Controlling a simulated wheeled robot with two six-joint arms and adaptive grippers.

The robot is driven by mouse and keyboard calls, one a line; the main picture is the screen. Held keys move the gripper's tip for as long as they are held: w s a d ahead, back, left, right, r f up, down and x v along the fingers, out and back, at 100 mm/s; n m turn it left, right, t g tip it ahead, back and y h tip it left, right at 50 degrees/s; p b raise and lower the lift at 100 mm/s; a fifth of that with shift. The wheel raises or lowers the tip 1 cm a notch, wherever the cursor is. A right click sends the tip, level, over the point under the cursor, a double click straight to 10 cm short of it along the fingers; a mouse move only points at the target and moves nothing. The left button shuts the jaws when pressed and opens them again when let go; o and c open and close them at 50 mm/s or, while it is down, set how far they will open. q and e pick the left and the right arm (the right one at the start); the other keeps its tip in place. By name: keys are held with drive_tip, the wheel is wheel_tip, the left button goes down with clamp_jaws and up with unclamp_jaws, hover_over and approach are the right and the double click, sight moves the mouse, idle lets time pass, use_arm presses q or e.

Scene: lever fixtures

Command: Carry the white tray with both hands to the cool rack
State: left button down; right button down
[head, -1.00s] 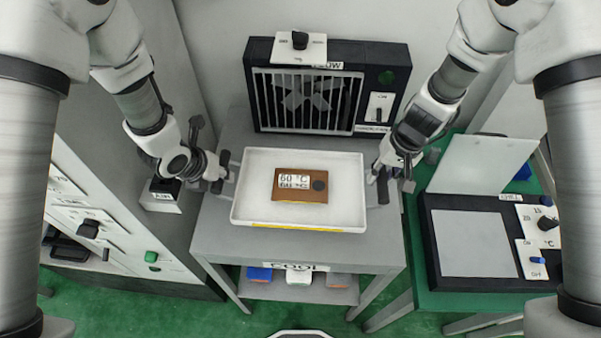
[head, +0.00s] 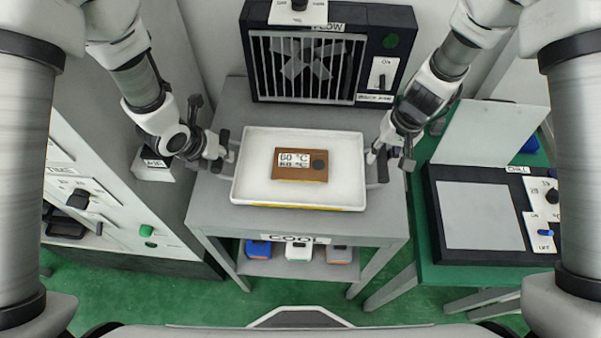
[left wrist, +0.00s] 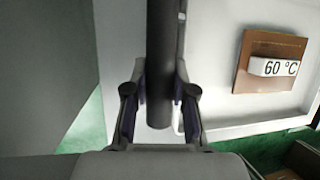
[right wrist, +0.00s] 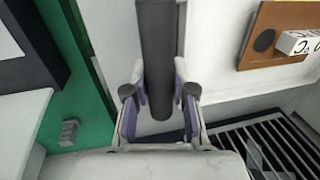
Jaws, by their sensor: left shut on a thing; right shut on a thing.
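The white tray (head: 246,186) is level over the top of the grey cool rack (head: 209,211), whose front edge is labelled COOL. Whether the tray touches the top is hard to tell. A brown block (head: 300,173) with a 60 °C label and dark knob sits in the tray. My left gripper (head: 226,152) is shut on the dark handle at the tray's left side; the handle (left wrist: 160,60) stands between its fingers in the left wrist view. My right gripper (head: 377,157) is shut on the right handle, also between the fingers in the right wrist view (right wrist: 155,55).
A black fan unit (head: 383,55) stands behind the tray. A green table (head: 425,262) with the chill plate (head: 480,215) is at the right. A grey cabinet (head: 130,215) with knobs stands at the left. Coloured items (head: 298,251) lie on the rack's lower shelf.

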use_arm(q)
drive_tip(key=c, duration=1)
unclamp_jaws()
drive_tip(key=shift+w+f, duration=0.1)
drive_tip(key=shift+f, duration=0.2)
use_arm(e)
drive_tip(key=c, duration=1)
unclamp_jaws()
drive_tip(key=shift+w+f, duration=0.1)
drive_tip(key=shift+f, duration=0.15)
use_arm(q)
drive_tip(key=shift+o, duration=0.2)
use_arm(e)
drive_tip(key=shift+o, duration=0.2)
use_arm(q)
drive_tip(key=shift+r, duration=0.15)
drive_tip(key=v, duration=0.6)
drive_tip(key=shift+a+r, duration=0.1)
drive_tip(key=shift+r, duration=0.25)
use_arm(e)
drive_tip(key=shift+r, duration=0.15)
use_arm(q)
drive_tip(key=shift+s+a+r, duration=0.1)
drive_tip(key=shift+s+r, duration=0.15)
drive_tip(key=shift+s, duration=0.05)
use_arm(e)
wheel_tip(320, 180, up, 12)
drive_tip(key=d, duration=0.2)
drive_tip(key=shift+d+f, duration=0.2)
drive_tip(key=shift+f, duration=0.05)
